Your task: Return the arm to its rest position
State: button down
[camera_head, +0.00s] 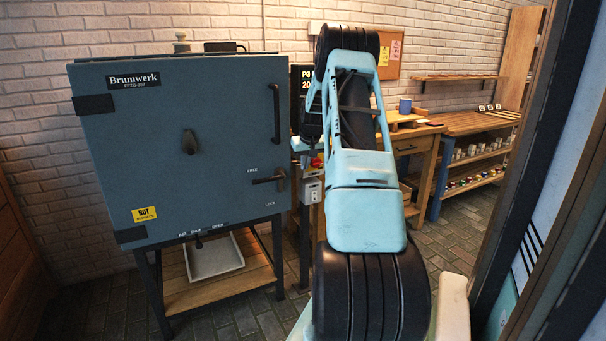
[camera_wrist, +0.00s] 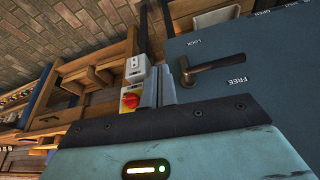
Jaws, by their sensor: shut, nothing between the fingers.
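My arm (camera_head: 365,200) rises in front of me in the head view, bent, with its upper part reaching up and away. It hides my gripper there. In the wrist view my gripper (camera_wrist: 162,80) shows at the lower middle, its grey fingers together and empty. Its tips point toward the edge of the kiln (camera_head: 180,140) and look apart from the lever (camera_wrist: 215,66). The kiln door is shut. The lever also shows in the head view (camera_head: 268,180), roughly level between the FREE and LOCK marks.
A post with a red and yellow switch (camera_head: 316,162) stands right of the kiln. A wooden workbench (camera_head: 420,131) with a blue mug (camera_head: 405,105) and a shelf rack (camera_head: 480,155) stand behind. A white tray (camera_head: 213,257) sits under the kiln. A dark frame edge is close at right.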

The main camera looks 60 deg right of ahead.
jog(key=shift+s+a+r, duration=0.2)
jog(key=shift+r, duration=0.4)
